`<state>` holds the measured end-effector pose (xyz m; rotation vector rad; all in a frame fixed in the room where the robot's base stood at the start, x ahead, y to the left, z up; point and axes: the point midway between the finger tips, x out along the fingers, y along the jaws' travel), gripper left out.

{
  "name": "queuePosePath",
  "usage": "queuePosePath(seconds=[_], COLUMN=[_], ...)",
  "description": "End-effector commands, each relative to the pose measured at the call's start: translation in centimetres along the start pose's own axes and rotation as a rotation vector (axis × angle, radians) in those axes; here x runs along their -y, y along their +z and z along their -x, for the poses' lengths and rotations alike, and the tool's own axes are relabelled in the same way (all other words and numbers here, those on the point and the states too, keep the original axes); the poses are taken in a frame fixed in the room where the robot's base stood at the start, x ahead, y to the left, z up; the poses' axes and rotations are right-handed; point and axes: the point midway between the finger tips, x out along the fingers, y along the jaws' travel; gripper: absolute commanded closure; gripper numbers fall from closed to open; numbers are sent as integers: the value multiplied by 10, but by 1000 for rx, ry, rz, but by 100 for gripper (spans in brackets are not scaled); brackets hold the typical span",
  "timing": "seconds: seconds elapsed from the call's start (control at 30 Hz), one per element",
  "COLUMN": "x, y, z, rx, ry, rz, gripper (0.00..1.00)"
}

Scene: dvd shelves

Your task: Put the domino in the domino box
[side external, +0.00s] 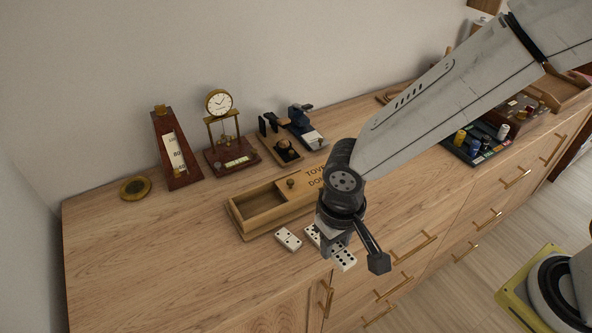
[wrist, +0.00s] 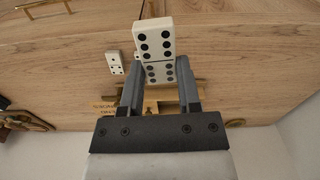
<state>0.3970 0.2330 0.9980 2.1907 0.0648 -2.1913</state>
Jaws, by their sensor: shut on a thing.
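My gripper (side external: 352,252) is low over the front of the dresser top, to the right of the domino box. In the wrist view, my gripper (wrist: 160,75) is shut on a white domino with black pips (wrist: 155,42). This domino (side external: 344,258) also shows below the fingers in the side view; I cannot tell whether it touches the wood. The wooden domino box (side external: 277,221) has an open compartment at its left and a lettered lid with a knob. My wrist hides its right end. Another domino (side external: 288,239) lies in front of the box.
A white piece (side external: 312,235), partly hidden, lies beside my gripper. Behind the box stand a metronome (side external: 176,150), a small clock (side external: 220,104) and dark instruments (side external: 280,150). A round brass piece (side external: 135,188) lies at left. A tray of spools (side external: 478,145) is at right. The left front is clear.

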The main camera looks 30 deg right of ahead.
Motion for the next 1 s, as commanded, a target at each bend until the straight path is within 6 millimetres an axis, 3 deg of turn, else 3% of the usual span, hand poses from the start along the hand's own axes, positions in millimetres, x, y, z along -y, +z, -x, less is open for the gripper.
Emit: queuePosePath(seconds=[0.17,0.6,0.8,1.0], x=[2,-4,-8,-8], y=[-21,-100,-118,-121], z=[2,13,16,16], rx=[-1,-1,0,0], ry=[-1,-1,0,0], rz=[-12,-51,-59,-60], gripper=[100,100,100,100])
